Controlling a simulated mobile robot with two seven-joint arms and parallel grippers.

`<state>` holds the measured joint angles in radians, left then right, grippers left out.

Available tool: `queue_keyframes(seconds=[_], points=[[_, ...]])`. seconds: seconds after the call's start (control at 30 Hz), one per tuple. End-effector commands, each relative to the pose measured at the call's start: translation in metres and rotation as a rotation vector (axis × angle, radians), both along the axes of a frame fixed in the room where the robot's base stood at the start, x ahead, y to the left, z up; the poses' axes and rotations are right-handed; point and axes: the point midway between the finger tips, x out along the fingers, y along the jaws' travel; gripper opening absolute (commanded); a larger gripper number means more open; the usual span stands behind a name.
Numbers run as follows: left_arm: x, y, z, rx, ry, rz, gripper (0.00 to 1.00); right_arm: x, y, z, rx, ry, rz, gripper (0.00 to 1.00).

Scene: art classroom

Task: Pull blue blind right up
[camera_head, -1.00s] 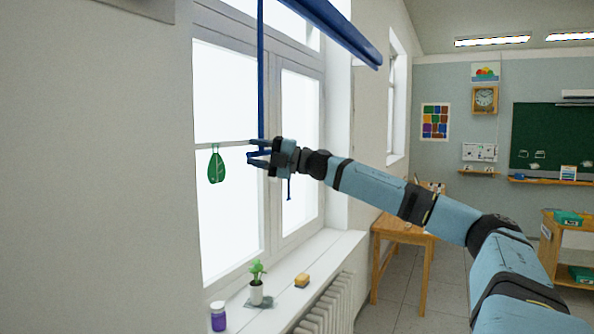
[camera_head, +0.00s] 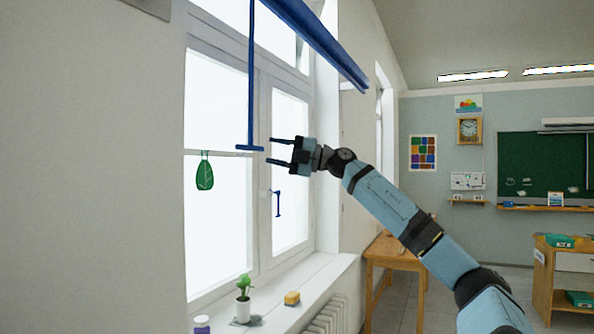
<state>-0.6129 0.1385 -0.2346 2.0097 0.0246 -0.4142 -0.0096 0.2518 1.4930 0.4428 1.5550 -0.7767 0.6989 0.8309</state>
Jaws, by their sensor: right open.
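The blue blind (camera_head: 316,42) is rolled up high, showing as a dark blue bar above the window. A blue pull rod or cord (camera_head: 251,80) hangs from it and ends in a short crossbar handle (camera_head: 250,148). My right gripper (camera_head: 268,151) is open and empty. Its two fingers point left, just right of the crossbar in the picture, and it appears apart from the handle. The exact depth gap is hard to tell. My left gripper is not in view.
A wooden table (camera_head: 398,258) is beyond.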

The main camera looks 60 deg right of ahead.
Motion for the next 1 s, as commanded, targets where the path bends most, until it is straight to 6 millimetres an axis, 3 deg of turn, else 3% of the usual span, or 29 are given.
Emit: queue_keyframes(seconds=[0.03, 0.1, 0.3, 1.0], points=[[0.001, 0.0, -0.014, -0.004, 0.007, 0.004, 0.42, -0.01, -0.005, -0.008, 0.002, -0.008, 0.001, 0.42], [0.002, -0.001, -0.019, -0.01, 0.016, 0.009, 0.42, -0.021, -0.011, -0.01, 0.003, -0.005, -0.001, 0.42], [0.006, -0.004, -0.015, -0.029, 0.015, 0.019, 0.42, -0.04, -0.021, -0.008, 0.001, -0.004, -0.001, 0.42], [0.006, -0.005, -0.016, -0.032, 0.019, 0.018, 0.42, -0.044, -0.023, -0.008, 0.001, -0.002, 0.0, 0.42]])
